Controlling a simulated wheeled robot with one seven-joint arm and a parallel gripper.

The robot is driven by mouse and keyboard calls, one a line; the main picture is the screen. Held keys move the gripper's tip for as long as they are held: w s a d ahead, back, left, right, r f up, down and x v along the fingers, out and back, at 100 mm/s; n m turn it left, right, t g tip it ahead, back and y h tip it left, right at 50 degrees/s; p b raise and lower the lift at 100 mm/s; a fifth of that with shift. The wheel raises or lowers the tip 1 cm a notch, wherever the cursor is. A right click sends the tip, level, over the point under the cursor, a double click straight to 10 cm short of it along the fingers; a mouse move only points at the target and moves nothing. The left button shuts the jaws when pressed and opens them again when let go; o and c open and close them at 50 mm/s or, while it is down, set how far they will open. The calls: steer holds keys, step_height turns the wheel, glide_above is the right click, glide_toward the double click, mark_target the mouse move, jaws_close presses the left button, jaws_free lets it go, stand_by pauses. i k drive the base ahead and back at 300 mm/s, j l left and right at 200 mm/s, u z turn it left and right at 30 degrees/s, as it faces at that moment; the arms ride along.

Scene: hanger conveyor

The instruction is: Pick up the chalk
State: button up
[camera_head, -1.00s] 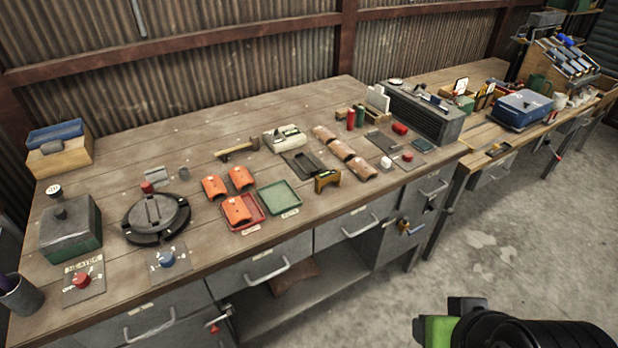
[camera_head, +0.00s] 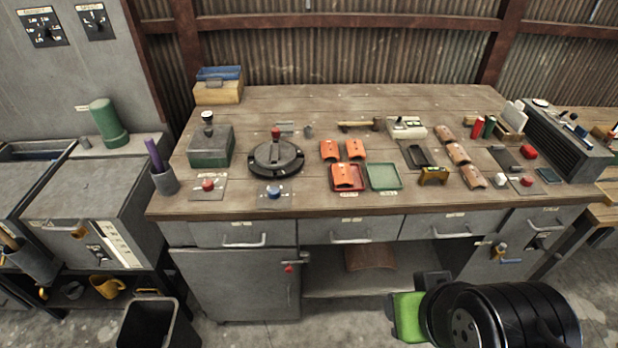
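No piece is plainly recognizable as chalk. A purple stick (camera_head: 154,154) leans upright in a dark grey cup (camera_head: 165,181) at the left end of the wooden workbench (camera_head: 290,108); I cannot tell whether it is chalk. My gripper (camera_head: 405,314) shows only in part at the bottom right, as green and black pieces at the end of my black arm. It is in front of the bench, over the floor, well apart from the cup. Nothing visible is held in it, and its fingers cannot be made out.
The bench holds a green-grey box (camera_head: 211,148), a round black device (camera_head: 277,158), orange curved pieces (camera_head: 347,177), a red tray (camera_head: 361,186), a green tray (camera_head: 384,177) and a hammer (camera_head: 359,125). Grey machines (camera_head: 87,205) stand left. A dark bin (camera_head: 158,322) stands on the floor.

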mark_target(500, 179)
steer(key=z, duration=1.25)
steer(key=i+l+u, duration=0.2)
steer(key=u, duration=0.3)
steer(key=i+l+u, duration=0.15)
steer(key=l+u, duration=0.15)
steer(key=u, duration=0.15)
steer(key=i+l+u, duration=0.1)
steer(key=l+u, duration=0.25)
steer(key=u, duration=0.15)
steer(key=l+u, duration=0.8)
steer(key=u, duration=0.15)
steer(key=l+u, duration=0.45)
steer(key=k+l+u, duration=0.15)
steer(key=u, duration=0.35)
steer(key=k+l, duration=0.05)
steer(key=l, duration=0.05)
